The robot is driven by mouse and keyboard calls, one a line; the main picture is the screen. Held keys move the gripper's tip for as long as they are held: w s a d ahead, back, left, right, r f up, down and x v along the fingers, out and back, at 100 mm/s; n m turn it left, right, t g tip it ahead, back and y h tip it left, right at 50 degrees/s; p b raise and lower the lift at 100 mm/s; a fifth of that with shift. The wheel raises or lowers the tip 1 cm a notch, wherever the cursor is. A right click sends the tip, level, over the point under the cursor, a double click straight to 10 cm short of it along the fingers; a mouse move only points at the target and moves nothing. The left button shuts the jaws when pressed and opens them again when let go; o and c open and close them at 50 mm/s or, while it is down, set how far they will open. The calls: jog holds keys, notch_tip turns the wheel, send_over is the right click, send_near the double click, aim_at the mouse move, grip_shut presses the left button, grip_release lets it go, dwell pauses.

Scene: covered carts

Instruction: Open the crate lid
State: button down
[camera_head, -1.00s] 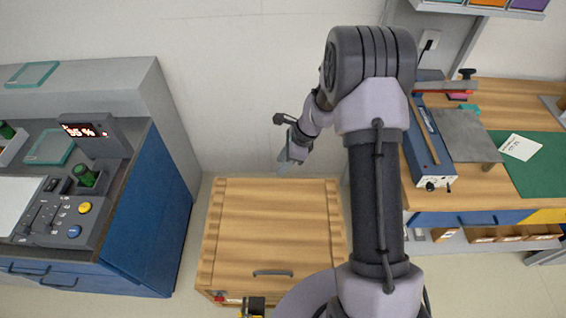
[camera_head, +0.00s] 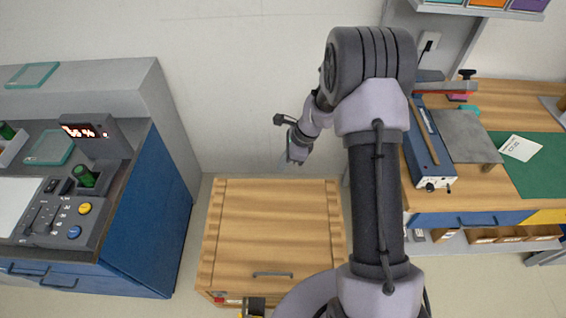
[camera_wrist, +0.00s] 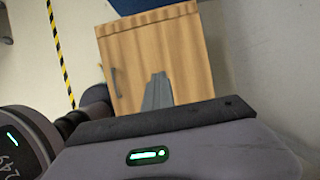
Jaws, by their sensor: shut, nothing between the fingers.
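The wooden crate (camera_head: 222,290) stands on the floor in the lower middle of the head view. Its plank lid (camera_head: 270,225) lies flat and closed on top, with a dark bar handle (camera_head: 272,274) near the front edge. The lid also shows in the wrist view (camera_wrist: 190,50), with its handle (camera_wrist: 117,83) at the left. My gripper (camera_head: 290,160) is above and behind the crate's back edge in the head view, apart from the lid. Its fingers (camera_wrist: 157,90) are shut and empty in the wrist view, seen against the lid. My arm hides the crate's front right corner.
A blue-sided cabinet (camera_head: 155,215) with a control panel stands left of the crate. A workbench (camera_head: 480,190) with a blue device (camera_head: 427,150) is at the right. A wall (camera_head: 230,90) rises behind the crate. A black and yellow floor stripe (camera_wrist: 61,50) shows in the wrist view.

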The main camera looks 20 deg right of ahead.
dwell(0.7)
jog(key=c, duration=1.5)
grip_release()
jog(key=shift+o, duration=0.2)
jog(key=shift+r, duration=0.1)
jog(key=p+v, duration=0.4)
jog(key=v, duration=1.3)
jog(key=shift+r, duration=0.1)
